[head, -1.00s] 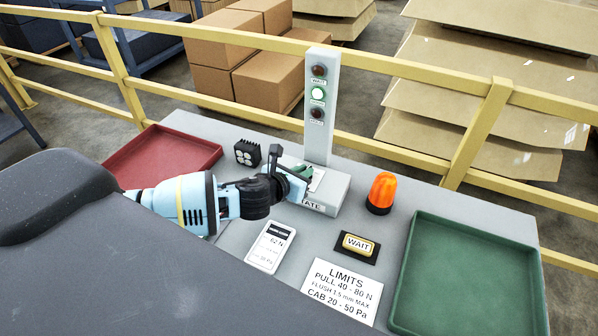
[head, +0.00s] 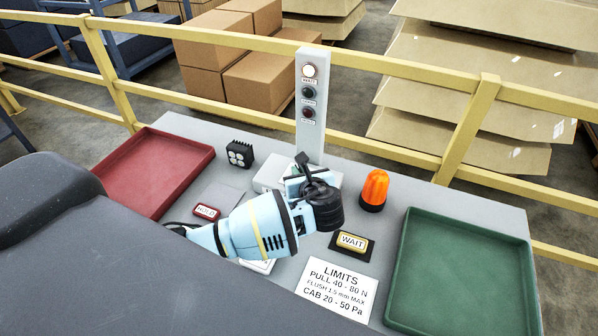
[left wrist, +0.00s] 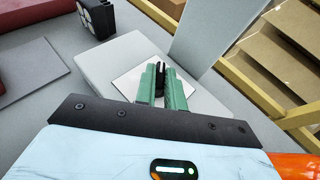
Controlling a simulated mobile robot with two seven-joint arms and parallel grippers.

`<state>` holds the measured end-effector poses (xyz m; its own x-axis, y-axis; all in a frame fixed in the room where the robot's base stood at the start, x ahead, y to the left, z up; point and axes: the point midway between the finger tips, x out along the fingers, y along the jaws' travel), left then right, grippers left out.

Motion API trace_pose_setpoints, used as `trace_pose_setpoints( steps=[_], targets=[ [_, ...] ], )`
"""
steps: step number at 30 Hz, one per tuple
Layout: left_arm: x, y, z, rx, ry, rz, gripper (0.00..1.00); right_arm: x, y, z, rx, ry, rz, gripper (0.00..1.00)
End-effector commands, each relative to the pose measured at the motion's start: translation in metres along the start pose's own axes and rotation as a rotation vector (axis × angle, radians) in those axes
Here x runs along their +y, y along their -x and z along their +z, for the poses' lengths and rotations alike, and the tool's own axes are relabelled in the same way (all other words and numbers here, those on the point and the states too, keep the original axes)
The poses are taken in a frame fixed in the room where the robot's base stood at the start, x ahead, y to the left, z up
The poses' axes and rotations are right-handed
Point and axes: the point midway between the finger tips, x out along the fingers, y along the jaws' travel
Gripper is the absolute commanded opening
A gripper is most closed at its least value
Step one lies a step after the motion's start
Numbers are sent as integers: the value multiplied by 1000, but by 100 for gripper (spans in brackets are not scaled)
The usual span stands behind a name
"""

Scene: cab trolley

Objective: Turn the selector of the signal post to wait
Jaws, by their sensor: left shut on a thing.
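The signal post (head: 312,140) stands upright behind a low grey box at the back of the console. Its top lamp (head: 309,71) is lit bright; the middle lamp (head: 308,92) and bottom lamp (head: 308,112) are dark. The lamp labels are too small to read surely. My left gripper (head: 297,182) is over the box and hides the selector in the head view. In the left wrist view, its green fingers (left wrist: 162,86) are shut on the dark selector (left wrist: 161,72), above a white plate (left wrist: 128,80) on the box. My right gripper is not in view.
An orange beacon (head: 374,189) stands close right of my left gripper. Red tray (head: 190,183) left, green tray (head: 398,300) right, yellow railing (head: 400,160) behind.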

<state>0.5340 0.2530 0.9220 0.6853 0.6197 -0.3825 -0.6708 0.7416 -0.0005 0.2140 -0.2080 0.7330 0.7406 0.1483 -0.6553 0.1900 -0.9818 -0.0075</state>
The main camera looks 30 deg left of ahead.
Motion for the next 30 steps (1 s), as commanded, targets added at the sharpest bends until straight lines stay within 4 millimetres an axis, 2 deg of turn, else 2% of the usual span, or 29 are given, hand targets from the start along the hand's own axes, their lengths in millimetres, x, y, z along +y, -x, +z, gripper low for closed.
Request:
trace_pose_setpoints(
  steps=[9, 24, 25, 30],
  targets=[
    [-2, 0, 0, 0, 41, 98, 0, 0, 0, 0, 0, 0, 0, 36],
    [-1, -1, 0, 0, 48, 116, 0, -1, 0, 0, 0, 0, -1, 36],
    [-1, -1, 0, 0, 48, 116, 14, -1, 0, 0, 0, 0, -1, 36],
    [-1, -1, 0, 0, 47, 115, 33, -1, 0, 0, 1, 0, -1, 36]
  ],
)
